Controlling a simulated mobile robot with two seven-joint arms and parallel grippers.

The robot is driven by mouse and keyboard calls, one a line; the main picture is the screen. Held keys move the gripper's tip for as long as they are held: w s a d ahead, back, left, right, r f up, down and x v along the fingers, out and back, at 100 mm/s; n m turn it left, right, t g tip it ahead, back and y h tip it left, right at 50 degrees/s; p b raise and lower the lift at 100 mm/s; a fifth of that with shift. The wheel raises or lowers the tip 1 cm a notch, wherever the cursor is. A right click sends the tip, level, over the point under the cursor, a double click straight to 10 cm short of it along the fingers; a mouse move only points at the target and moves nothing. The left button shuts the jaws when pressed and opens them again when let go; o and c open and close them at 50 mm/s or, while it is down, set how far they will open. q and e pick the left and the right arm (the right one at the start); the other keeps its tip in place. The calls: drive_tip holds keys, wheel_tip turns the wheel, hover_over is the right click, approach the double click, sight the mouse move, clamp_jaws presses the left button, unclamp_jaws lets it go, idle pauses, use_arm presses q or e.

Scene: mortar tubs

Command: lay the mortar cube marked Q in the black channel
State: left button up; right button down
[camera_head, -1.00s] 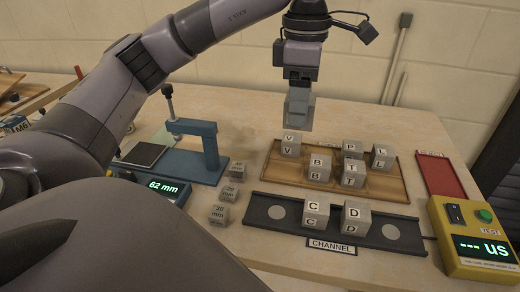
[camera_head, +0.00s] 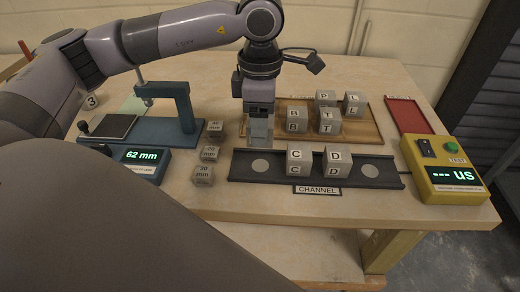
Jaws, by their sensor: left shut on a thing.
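My left gripper (camera_head: 260,130) points down in front of the left end of the wooden tray (camera_head: 374,126), near the back edge of the black channel (camera_head: 380,171), left of its middle. It is shut on a grey block that looks like a mortar cube; no letter on it can be read. No cube marked Q can be read anywhere. In the channel stand cube C (camera_head: 299,160) and cube D (camera_head: 337,162), side by side. The tray holds cubes B (camera_head: 297,117), P (camera_head: 325,98), T (camera_head: 328,121) and L (camera_head: 354,104). My right gripper is not in view.
Several small mm-marked blocks (camera_head: 204,175) stand left of the channel. Further left are a blue press stand (camera_head: 183,107) and a 62 mm readout (camera_head: 143,157). A yellow tester (camera_head: 440,170) stands right, with a red tray (camera_head: 408,115) behind it. Both channel ends are clear.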

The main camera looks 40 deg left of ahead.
use_arm(q)
wheel_tip(320, 180, down, 8)
drive_tip(key=shift+r, duration=0.15)
idle(0.4)
drive_tip(key=o, duration=0.8)
drive_tip(key=shift+f, duration=0.2)
drive_tip(key=o, duration=0.4)
drive_tip(key=shift+o, duration=0.2)
drive_tip(key=shift+r, duration=0.15)
